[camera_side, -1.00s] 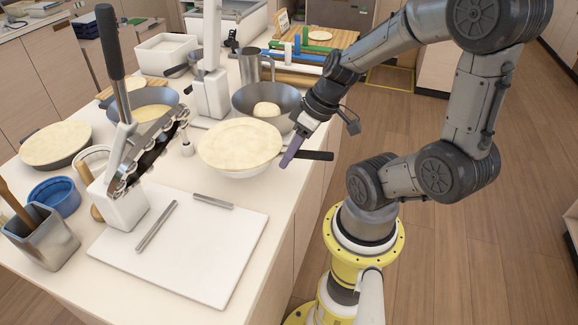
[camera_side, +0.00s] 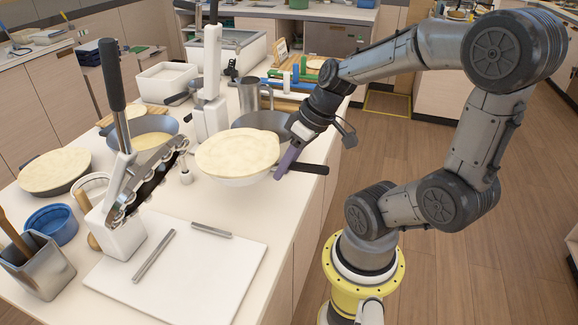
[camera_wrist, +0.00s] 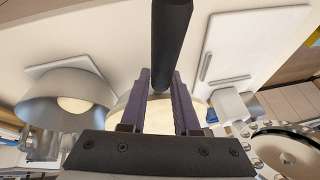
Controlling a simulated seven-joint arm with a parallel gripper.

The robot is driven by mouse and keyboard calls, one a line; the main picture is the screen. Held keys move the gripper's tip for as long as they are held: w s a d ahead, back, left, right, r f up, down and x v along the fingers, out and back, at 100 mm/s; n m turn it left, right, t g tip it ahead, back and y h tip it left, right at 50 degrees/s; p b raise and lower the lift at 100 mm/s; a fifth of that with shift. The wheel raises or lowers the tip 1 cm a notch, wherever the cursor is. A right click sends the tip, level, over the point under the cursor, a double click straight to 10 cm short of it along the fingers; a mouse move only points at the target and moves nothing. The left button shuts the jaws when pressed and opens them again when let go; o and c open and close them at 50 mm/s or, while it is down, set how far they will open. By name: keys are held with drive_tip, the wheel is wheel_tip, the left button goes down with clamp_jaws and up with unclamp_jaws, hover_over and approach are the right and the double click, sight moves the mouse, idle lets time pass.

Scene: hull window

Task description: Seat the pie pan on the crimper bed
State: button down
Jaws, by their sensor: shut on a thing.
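The pie pan (camera_side: 240,181) is pale and round, with a cream dough sheet (camera_side: 237,150) covering its top and a dark handle (camera_side: 313,169) pointing right. My gripper (camera_side: 284,168) is shut on the handle near the pan. The wrist view shows the handle (camera_wrist: 171,40) between the purple fingers, which hide much of the pan. The pan looks raised above the counter, roughly level. The crimper (camera_side: 122,225) stands front left, its long-handled lever and toothed arc raised. Its flat white bed (camera_side: 215,265) is empty between two metal bars (camera_side: 155,256) (camera_side: 211,230), in front of the pan.
A steel bowl (camera_side: 285,122) stands just behind the pan. A second dough-covered pan (camera_side: 55,172), a blue tub (camera_side: 52,224) and a utensil holder (camera_side: 38,270) stand at the left.

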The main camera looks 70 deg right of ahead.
drive_tip(key=a+f+n+g+y, duration=0.1)
drive_tip(key=a+n, duration=0.6)
drive_tip(key=a, duration=0.9)
drive_tip(key=shift+w+a+g+y, duration=0.15)
drive_tip(key=shift+w+g+y, duration=0.25)
drive_tip(key=shift+y, duration=0.4)
drive_tip(key=shift+f, duration=0.1)
drive_tip(key=shift+f+n, duration=0.3)
drive_tip(key=shift+f, duration=3.3)
idle(1.9)
